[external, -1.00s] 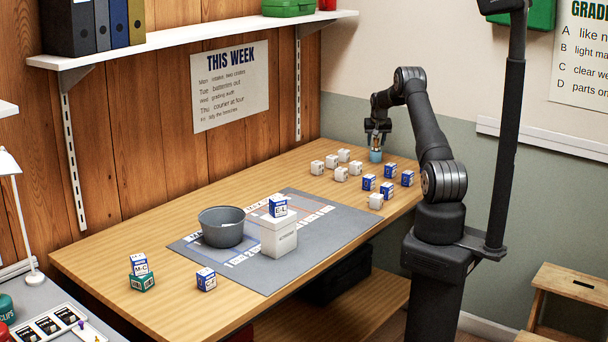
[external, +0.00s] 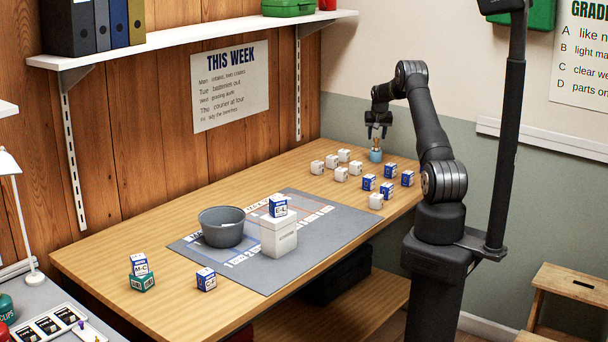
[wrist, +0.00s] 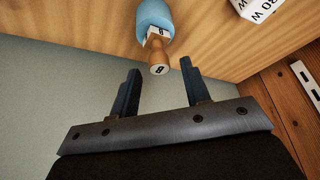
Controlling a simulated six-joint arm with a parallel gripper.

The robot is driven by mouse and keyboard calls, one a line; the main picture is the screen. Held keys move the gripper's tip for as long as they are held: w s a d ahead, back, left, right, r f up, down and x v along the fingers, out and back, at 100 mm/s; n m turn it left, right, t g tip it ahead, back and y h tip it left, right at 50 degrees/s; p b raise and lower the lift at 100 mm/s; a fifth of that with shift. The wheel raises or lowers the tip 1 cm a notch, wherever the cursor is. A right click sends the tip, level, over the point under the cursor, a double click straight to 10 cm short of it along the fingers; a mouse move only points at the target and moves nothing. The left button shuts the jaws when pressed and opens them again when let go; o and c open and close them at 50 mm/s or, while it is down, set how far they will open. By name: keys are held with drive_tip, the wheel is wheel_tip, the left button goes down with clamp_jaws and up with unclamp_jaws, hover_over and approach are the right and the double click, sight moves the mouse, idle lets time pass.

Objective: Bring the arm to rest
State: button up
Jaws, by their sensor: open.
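My gripper (external: 377,134) is at the far right end of the table, above a small light blue cup (external: 376,156). In the wrist view the two dark fingers of my gripper (wrist: 160,70) stand apart with nothing between them. A wooden-handled piece (wrist: 158,52) with a dark letter on its end stands in the blue cup (wrist: 153,17). It lies just beyond the fingertips and looks clear of them.
Several white and blue boxes (external: 340,174) stand near the cup. A grey mat (external: 320,222) carries a grey bowl (external: 221,229) and a white block (external: 279,240) with a blue-and-white box on top. More boxes (external: 141,282) stand at the front left. The table's left back is clear.

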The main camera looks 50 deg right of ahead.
drive_tip(key=x, duration=0.5)
drive_tip(key=shift+a, duration=0.1)
drive_tip(key=r, duration=0.2)
drive_tip(key=s+r, duration=0.1)
drive_tip(key=r, duration=0.2)
drive_tip(key=shift+r, duration=0.15)
drive_tip(key=s+d+r, duration=0.3)
drive_tip(key=s+r, duration=0.3)
drive_tip(key=s, duration=0.4)
drive_tip(key=w+a+n+t+y, duration=0.1)
drive_tip(key=w+a+n, duration=0.3)
drive_tip(key=w+a, duration=1.55)
drive_tip(key=w+a+n, duration=0.2)
drive_tip(key=w+a, duration=0.2)
drive_tip(key=a, duration=0.9)
drive_tip(key=w+a+f+n+y, duration=0.1)
drive_tip(key=w+a, duration=0.4)
drive_tip(key=a, duration=0.9)
drive_tip(key=shift+w+f+n+t+y, duration=0.2)
drive_tip(key=shift+f+n+t+y, duration=0.1)
drive_tip(key=shift+n, duration=0.1)
drive_tip(key=shift+d, duration=0.15)
